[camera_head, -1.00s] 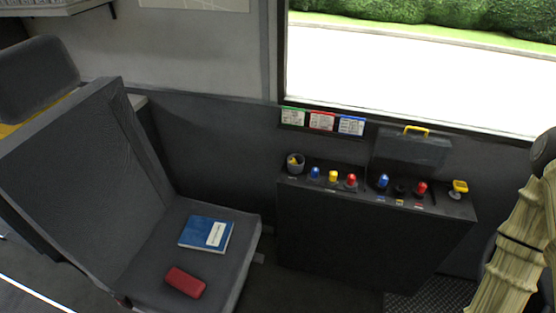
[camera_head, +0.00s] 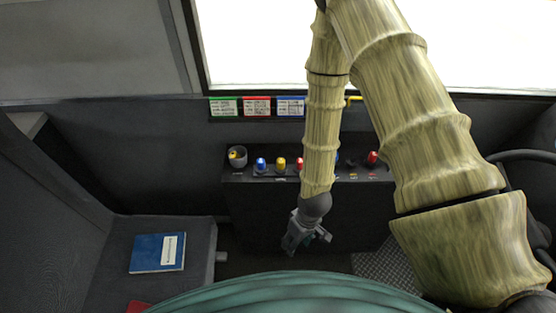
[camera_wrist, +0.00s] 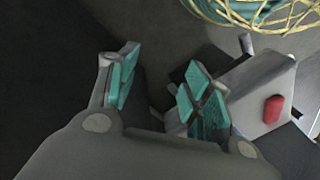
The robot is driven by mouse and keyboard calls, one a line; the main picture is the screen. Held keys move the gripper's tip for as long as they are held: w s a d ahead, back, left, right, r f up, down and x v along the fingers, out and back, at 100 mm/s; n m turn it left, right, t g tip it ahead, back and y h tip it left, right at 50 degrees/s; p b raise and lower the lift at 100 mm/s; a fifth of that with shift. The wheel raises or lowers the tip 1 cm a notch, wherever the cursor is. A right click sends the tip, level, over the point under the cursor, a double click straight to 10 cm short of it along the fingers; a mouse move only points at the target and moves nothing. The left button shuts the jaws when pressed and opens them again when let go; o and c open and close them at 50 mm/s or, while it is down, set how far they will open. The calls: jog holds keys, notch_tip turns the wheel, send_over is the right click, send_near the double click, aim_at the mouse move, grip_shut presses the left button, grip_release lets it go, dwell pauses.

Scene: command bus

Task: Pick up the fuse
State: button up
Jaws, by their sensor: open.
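No object is plainly recognisable as the fuse. Small coloured pieces stand along the top of the dark console: a blue one (camera_head: 261,164), a yellow one (camera_head: 281,163) and a red one (camera_head: 299,163), with another red one (camera_head: 373,157) further right. Any of these could be a fuse; I cannot tell. My arm hides part of the row. My gripper (camera_head: 309,241) hangs in front of the console, below its top and apart from the pieces. In the wrist view its teal-padded fingers (camera_wrist: 160,80) are open with nothing between them.
A blue book (camera_head: 158,253) and a partly hidden red case (camera_head: 138,307) lie on the seat at left; the case also shows in the wrist view (camera_wrist: 273,109). A window is behind.

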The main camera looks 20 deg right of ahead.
jog(key=w+a+r+n+p, duration=0.1)
jog(key=w+r+n, duration=0.4)
jog(key=w+r, duration=0.65)
jog(key=n+h+p, duration=0.2)
jog(key=n, duration=0.2)
send_near(281, 161)
jog(key=shift+s+a+f, duration=0.2)
jog(key=shift+a, duration=0.15)
jog(key=shift+w+d+r, duration=0.1)
jog(key=shift+w+r, duration=0.05)
jog(key=shift+f, duration=2.65)
jog(key=shift+d+f+p, duration=0.15)
jog(key=shift+f+p, duration=0.3)
jog(key=shift+f, duration=0.4)
jog(key=shift+d+f+p, duration=0.15)
jog(key=shift+f+p, duration=0.25)
jog(key=shift+f, duration=1.4)
jog(key=c, duration=0.9)
